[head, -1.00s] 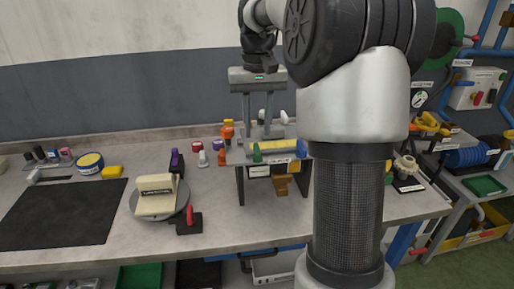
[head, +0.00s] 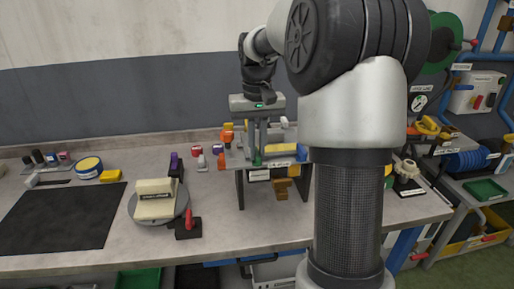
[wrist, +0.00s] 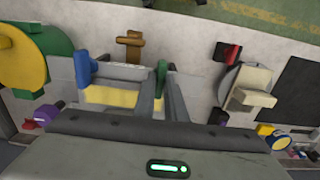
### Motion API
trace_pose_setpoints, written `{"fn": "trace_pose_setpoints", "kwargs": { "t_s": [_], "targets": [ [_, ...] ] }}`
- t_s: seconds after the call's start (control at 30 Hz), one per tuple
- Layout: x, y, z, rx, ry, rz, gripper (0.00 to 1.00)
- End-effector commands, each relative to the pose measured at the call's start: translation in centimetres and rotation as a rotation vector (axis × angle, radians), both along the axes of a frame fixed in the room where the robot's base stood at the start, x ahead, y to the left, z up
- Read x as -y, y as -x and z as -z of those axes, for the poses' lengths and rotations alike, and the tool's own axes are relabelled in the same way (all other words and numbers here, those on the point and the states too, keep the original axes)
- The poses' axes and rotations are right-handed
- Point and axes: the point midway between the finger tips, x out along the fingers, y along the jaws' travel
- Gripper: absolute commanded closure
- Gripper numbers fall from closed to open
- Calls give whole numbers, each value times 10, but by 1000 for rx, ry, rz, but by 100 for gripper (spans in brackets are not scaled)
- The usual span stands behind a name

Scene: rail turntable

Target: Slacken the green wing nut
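The green wing nut (head: 257,159) stands at the front left of the small raised fixture (head: 240,163), left of a yellow bar. In the wrist view the green wing nut (wrist: 162,70) shows upright between the fingertips. My gripper (head: 257,153) points down over it, with its fingers drawn close together on either side. In the wrist view my gripper (wrist: 160,82) appears shut on the nut. The fingers hide part of the nut in the head view.
Orange pieces (head: 227,135) sit at the fixture's left edge. A round turntable (head: 133,207) with a cream block (head: 155,199) and a red-handled clamp (head: 188,226) are to the left.

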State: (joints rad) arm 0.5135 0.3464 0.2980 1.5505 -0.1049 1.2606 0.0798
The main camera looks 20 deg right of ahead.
Motion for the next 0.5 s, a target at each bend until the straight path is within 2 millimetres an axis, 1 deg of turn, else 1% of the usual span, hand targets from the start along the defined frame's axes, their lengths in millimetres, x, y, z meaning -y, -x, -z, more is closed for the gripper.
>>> {"fn": "trace_pose_setpoints", "kwargs": {
  "t_s": [0.27, 0.5],
  "targets": [
    [0, 0, -1, 0, 0, -32, 100],
    [0, 0, -3, 0, 0, -162, 100]
  ]
}}
